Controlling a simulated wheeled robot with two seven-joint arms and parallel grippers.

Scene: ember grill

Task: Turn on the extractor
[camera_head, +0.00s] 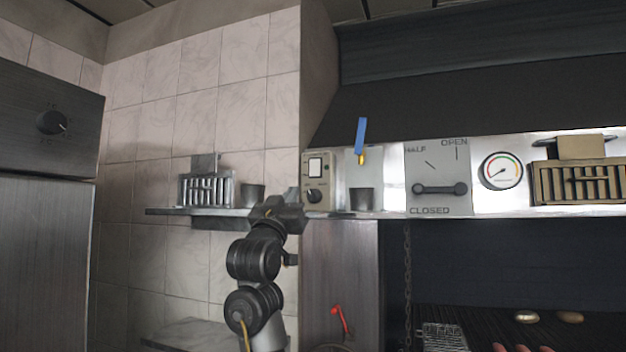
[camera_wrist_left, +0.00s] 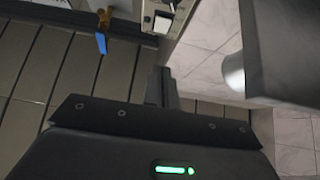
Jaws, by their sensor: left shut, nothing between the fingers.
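The extractor hood (camera_head: 440,110) is a dark sloping canopy over the grill at the right. My left gripper (camera_head: 292,210) is shut and empty, just left of and below the knob; contact cannot be told. Its closed fingers also show in the wrist view (camera_wrist_left: 162,85). My right gripper is out of view.
A wall shelf (camera_head: 165,211) holds a grey rack (camera_head: 207,190) and a dark cup (camera_head: 252,195) beside my gripper.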

